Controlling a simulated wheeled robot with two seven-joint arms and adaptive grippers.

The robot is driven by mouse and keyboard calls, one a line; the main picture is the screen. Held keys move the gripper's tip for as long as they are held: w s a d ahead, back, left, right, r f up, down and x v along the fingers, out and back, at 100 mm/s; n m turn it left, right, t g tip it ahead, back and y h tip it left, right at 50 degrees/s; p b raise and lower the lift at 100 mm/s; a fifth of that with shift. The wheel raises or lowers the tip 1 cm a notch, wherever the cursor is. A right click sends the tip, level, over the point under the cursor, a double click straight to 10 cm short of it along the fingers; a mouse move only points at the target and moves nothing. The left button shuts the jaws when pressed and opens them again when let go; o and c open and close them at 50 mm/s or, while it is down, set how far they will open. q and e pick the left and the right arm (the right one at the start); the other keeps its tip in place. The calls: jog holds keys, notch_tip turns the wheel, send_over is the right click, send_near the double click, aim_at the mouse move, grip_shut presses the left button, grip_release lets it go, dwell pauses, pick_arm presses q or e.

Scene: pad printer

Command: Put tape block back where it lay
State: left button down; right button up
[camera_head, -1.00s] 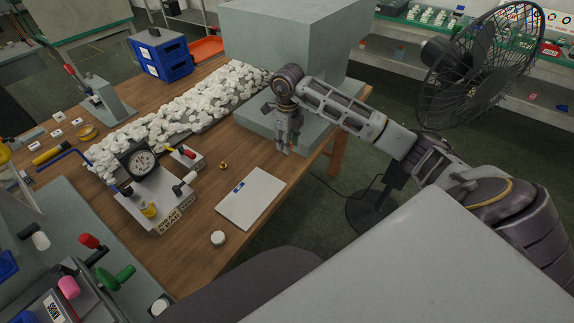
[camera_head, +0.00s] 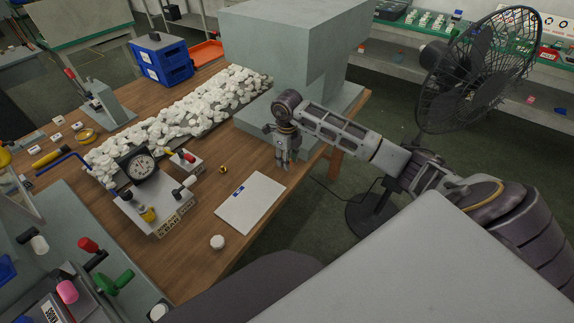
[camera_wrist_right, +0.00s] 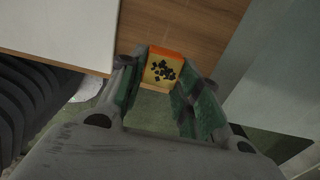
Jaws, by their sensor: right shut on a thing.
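My right gripper (camera_head: 284,164) is at the right edge of the wooden table, beside the foot of the grey machine. In the right wrist view its two green-lined fingers (camera_wrist_right: 157,93) are shut on the tape block (camera_wrist_right: 163,68), a small yellow-orange block with dark specks on its face. The wooden tabletop shows just beyond the block; I cannot tell whether the block touches it. In the head view the block is too small to make out between the fingers. My left gripper is not in view.
A white sheet (camera_head: 250,203) lies left of the gripper, with a small brass ring (camera_head: 223,169) and white round cap (camera_head: 217,242) near it. The grey machine (camera_head: 300,50) stands behind. A gauge fixture (camera_head: 155,210) and heaped white parts (camera_head: 180,115) fill the left.

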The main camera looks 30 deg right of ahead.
jog(key=shift+f, duration=1.6)
jog(key=shift+f, duration=0.15)
jog(key=o, duration=0.9)
notch_tip(320, 180, up, 12)
jog(key=shift+r, duration=0.15)
